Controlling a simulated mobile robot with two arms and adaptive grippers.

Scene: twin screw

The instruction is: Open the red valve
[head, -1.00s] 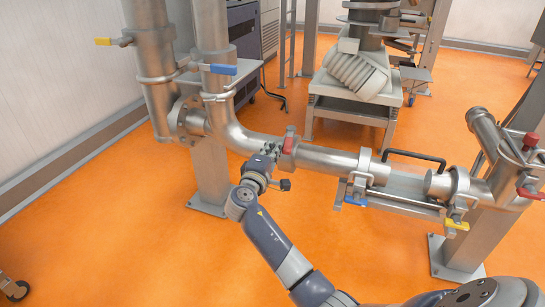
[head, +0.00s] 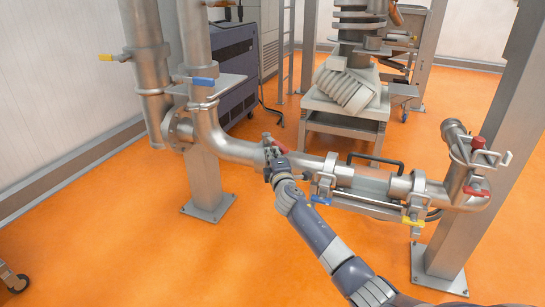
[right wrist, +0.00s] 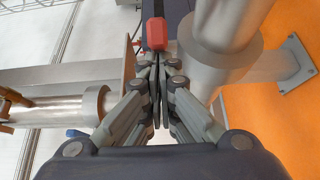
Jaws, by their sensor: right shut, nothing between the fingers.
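The red valve handle (head: 279,147) is on the horizontal steel pipe in the middle of the head view, partly hidden by my right gripper. In the right wrist view the red handle (right wrist: 154,33) is just beyond the fingertips, at the top centre. My right gripper (head: 269,141) is at the pipe, close beside the handle. Its fingers (right wrist: 158,68) are together with nothing between them. I cannot tell whether they touch the handle. My left gripper is not in view.
Blue handles (head: 202,81) (head: 321,200) and yellow handles (head: 106,58) (head: 412,222) sit on nearby pipes. More red handles (head: 476,190) (head: 478,142) are at the right. A steel post (head: 488,160) stands there.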

